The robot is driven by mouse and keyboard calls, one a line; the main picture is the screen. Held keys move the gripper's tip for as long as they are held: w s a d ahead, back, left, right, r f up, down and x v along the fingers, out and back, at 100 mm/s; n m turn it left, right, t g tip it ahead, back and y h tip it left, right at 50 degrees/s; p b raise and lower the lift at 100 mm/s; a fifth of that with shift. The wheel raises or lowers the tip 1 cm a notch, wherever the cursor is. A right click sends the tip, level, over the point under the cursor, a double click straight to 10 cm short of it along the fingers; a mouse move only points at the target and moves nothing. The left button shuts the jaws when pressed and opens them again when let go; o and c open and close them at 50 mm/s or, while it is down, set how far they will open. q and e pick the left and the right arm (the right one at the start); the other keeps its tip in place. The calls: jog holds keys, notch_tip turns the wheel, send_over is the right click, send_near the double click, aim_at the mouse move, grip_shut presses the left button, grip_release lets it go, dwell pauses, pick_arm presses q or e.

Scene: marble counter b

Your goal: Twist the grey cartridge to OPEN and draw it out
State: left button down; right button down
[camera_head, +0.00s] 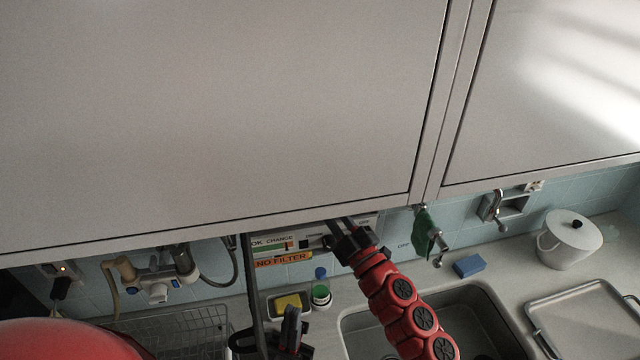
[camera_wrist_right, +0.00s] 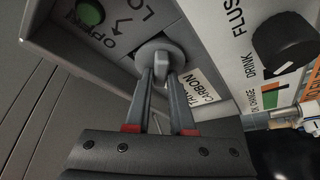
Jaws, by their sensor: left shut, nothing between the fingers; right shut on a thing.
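The grey cartridge (camera_wrist_right: 146,54) shows in the right wrist view as a round cap with a raised tab, set in a recess of the grey filter housing (camera_wrist_right: 110,62). My right gripper (camera_wrist_right: 163,76) is shut on the tab. Printed OPEN, an arrow and part of LOCK stand beside the cap, and a CARBON label is on its other side. In the head view my right gripper (camera_head: 340,226) reaches up to the housing under the cabinet, and the cartridge is hidden there. My left gripper (camera_head: 291,318) is shut and empty, low over the counter.
A green button (camera_wrist_right: 90,12) and a black FLUSH/DRINK knob (camera_wrist_right: 286,44) are on the housing. The cabinet (camera_head: 220,100) hangs close above. A sink (camera_head: 480,300), blue sponge (camera_head: 469,265), white lidded pot (camera_head: 569,240), wire rack (camera_head: 180,332) and yellow sponge dish (camera_head: 288,304) are below.

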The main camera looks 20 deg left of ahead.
jog(key=shift+s+d+f, duration=0.1)
jog(key=shift+s+d, duration=0.1)
jog(key=s+d+p, duration=0.1)
jog(key=s+d, duration=0.5)
jog(key=s, duration=0.3)
jog(key=shift+r, duration=0.3)
dwell(1.0)
jog(key=shift+d, duration=0.1)
dwell(0.3)
